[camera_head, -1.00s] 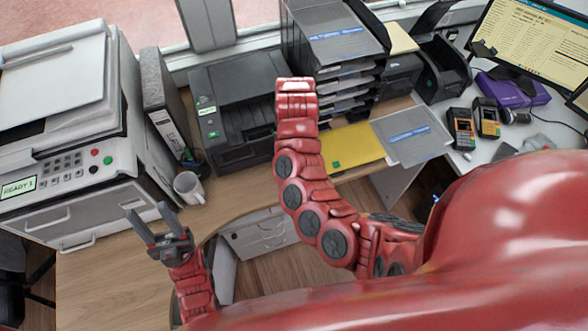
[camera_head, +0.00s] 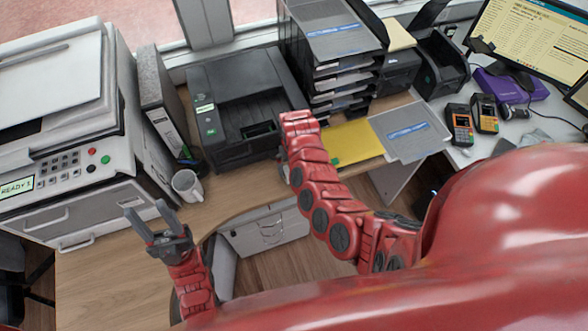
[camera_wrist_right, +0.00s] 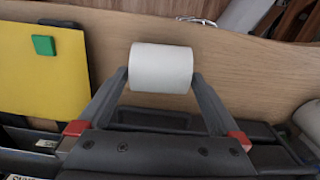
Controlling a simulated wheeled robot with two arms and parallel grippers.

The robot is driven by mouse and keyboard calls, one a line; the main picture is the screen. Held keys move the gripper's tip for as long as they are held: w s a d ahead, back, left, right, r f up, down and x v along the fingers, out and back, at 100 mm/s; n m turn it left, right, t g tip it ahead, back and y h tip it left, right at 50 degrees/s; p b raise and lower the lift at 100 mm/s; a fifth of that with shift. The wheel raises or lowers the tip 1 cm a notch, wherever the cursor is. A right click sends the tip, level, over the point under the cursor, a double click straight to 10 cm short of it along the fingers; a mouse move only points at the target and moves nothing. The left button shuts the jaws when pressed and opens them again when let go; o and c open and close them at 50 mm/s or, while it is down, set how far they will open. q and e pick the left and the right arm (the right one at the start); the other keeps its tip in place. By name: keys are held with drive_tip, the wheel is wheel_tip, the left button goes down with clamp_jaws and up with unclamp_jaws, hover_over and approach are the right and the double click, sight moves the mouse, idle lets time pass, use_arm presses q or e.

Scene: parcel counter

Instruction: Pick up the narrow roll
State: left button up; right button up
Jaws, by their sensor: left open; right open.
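In the right wrist view a short white paper roll (camera_wrist_right: 160,67) lies on its side at the fingertips of my right gripper (camera_wrist_right: 160,76). The gripper is open, with one finger at each end of the roll; I cannot tell whether they touch it. My left gripper (camera_head: 148,212) is open and empty above the wooden counter.
A black printer (camera_head: 240,105), stacked trays (camera_head: 335,75) and a yellow envelope (camera_head: 352,142) surround my right arm. The envelope, with a green square, also shows in the right wrist view (camera_wrist_right: 35,80). A white mug (camera_head: 186,186) stands behind my left gripper. The left front counter (camera_head: 95,290) is bare.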

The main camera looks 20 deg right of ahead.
drive_tip(key=shift+f, duration=1.35)
drive_tip(key=c, duration=1.2)
drive_tip(key=shift+r, duration=0.2)
drive_tip(key=shift+r, duration=0.5)
wheel_tip(320, 180, up, 2)
drive_tip(key=shift+s+a+r+b, duration=0.1)
drive_tip(key=shift+b, duration=0.75)
drive_tip(key=s+a+r, duration=0.1)
drive_tip(key=s, duration=1.4)
drive_tip(key=shift+s+a+r+b, duration=0.2)
drive_tip(key=shift+s+r+b, duration=0.05)
drive_tip(key=shift+s+b, duration=0.1)
